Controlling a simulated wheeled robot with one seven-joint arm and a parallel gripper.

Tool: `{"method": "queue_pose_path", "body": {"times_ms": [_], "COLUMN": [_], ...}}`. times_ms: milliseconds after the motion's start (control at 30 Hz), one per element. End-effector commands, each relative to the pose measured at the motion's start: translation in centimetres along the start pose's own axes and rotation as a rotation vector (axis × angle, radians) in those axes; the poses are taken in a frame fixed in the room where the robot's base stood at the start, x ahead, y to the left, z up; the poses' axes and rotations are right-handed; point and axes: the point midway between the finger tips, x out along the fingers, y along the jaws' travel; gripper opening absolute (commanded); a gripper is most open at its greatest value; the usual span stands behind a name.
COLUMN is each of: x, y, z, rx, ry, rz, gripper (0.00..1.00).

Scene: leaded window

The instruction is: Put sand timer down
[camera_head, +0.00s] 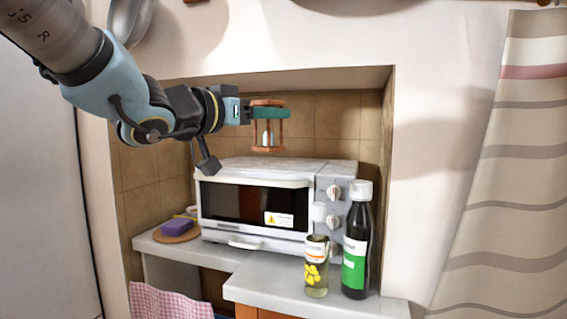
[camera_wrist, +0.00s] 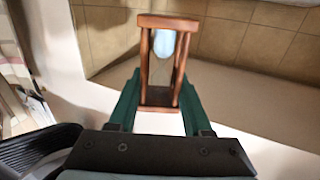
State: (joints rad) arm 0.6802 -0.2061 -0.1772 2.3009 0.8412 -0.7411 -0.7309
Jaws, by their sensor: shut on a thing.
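The sand timer (camera_head: 267,138) has a brown wooden frame with posts and a pale glass bulb. In the head view it is held upright in the air above the top of the white toaster oven (camera_head: 270,169), clear of it. My gripper (camera_head: 270,113) is shut on the upper part of the timer, with its green fingers across it. In the wrist view the timer (camera_wrist: 164,65) sits between the two green fingers of my gripper (camera_wrist: 158,100). The finger nearer the head camera hides part of the timer's upper frame.
The oven stands in a tiled niche. A dark bottle with a green label (camera_head: 355,250) and a jar with yellow marks (camera_head: 316,268) stand on the grey counter (camera_head: 270,284) at the front right. A purple sponge (camera_head: 177,227) lies at left. The oven top looks clear.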

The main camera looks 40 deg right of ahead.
Motion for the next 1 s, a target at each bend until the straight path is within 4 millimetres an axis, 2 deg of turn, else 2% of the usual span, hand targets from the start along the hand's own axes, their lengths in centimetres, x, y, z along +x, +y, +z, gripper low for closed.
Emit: {"method": "queue_pose_path", "body": {"times_ms": [67, 167, 800, 933, 1000], "x": [0.2, 1.4, 15.8, 18.2, 18.2], "y": [0.6, 0.3, -5.5, -6.5, -6.5], "z": [-0.4, -0.5, -0.6, -0.7, 0.7], "rx": [0.000, -0.003, -0.004, -0.002, -0.004], "ry": [0.001, -0.002, -0.001, 0.000, -0.005], "rz": [0.010, 0.013, 0.012, 0.012, 0.013], "gripper": [0.00, 0.00, 0.00, 0.00, 0.00]}}
